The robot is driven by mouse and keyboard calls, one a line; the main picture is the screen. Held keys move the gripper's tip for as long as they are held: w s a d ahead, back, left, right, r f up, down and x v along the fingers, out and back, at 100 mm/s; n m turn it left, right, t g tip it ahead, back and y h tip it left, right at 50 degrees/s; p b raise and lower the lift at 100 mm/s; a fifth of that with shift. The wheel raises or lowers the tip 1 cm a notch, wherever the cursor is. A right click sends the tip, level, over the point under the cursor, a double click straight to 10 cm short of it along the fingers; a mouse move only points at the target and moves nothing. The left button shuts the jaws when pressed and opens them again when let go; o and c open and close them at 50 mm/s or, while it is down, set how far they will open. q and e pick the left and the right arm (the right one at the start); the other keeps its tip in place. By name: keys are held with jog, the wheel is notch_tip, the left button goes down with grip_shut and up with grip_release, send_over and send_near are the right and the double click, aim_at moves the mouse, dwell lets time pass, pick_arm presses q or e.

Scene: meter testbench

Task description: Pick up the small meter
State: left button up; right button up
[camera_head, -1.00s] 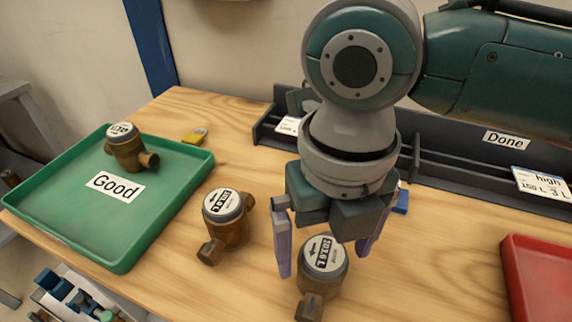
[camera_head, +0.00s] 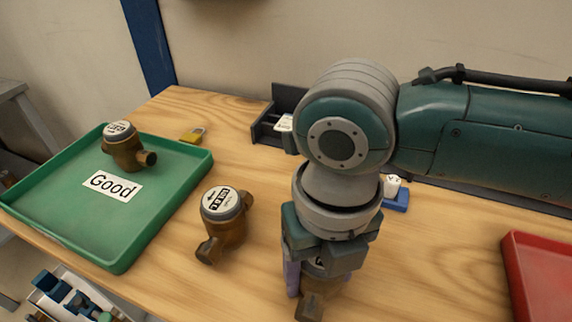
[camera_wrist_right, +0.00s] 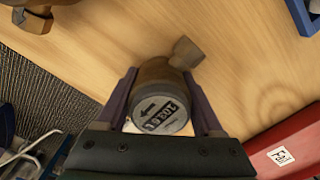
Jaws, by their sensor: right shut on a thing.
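My right gripper (camera_head: 308,280) is lowered over a brass meter (camera_head: 312,303) near the front of the wooden table. In the right wrist view its two purple fingers are shut on the sides of this meter (camera_wrist_right: 160,95), whose round dial faces the camera. In the head view the gripper hides most of the meter's dial. A second brass meter (camera_head: 226,228) stands on the table to the left. A third meter (camera_head: 124,148) stands in the green tray (camera_head: 75,220). My left gripper does not show.
The green tray is labelled Good. A red tray (camera_head: 535,275) is at the right edge. A dark rack (camera_head: 265,125) runs along the back, partly behind my arm. A yellow block (camera_head: 193,136) and a blue-and-white item (camera_head: 397,198) lie on the table.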

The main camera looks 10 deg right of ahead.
grip_shut()
jog(key=shift+r, duration=0.1)
dwell(0.4)
